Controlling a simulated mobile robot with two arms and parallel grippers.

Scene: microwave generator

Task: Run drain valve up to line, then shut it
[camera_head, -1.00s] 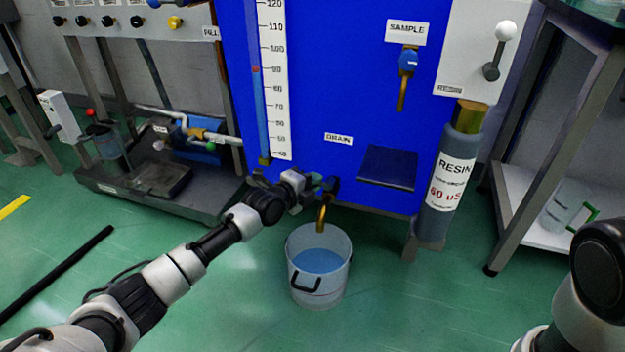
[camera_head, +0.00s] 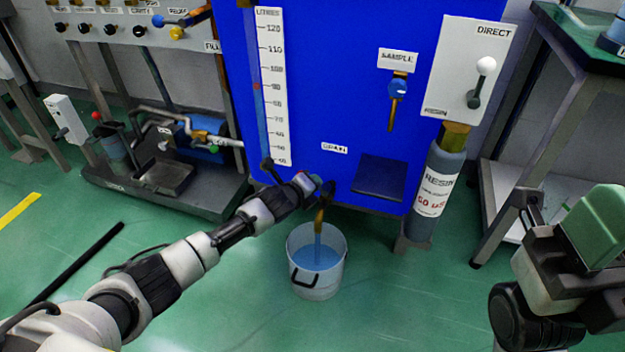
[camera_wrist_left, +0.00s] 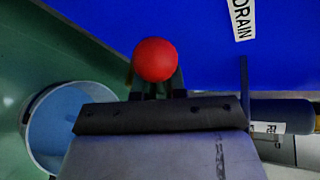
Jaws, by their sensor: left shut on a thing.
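My left gripper (camera_head: 322,187) is at the drain valve under the DRAIN label (camera_head: 334,148), shut on its handle. In the left wrist view the handle's round red knob (camera_wrist_left: 155,60) shows between the fingers (camera_wrist_left: 155,88). The brass drain spout (camera_head: 319,220) points down, and a blue stream runs from it into the white bucket (camera_head: 301,249), which holds blue water. The LITRES scale (camera_head: 272,90) has a sight tube with a red marker (camera_head: 257,86) near 90; its water level is unclear. My right arm's end (camera_head: 590,235) is at the right edge; its fingers are unclear.
A sample tap (camera_head: 397,90), a blue ledge (camera_head: 380,178) and a grey resin cylinder (camera_head: 437,180) are right of the drain. A pump rig (camera_head: 195,140) stands left. A bench (camera_head: 575,70) stands at right. The green floor before the bucket is clear.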

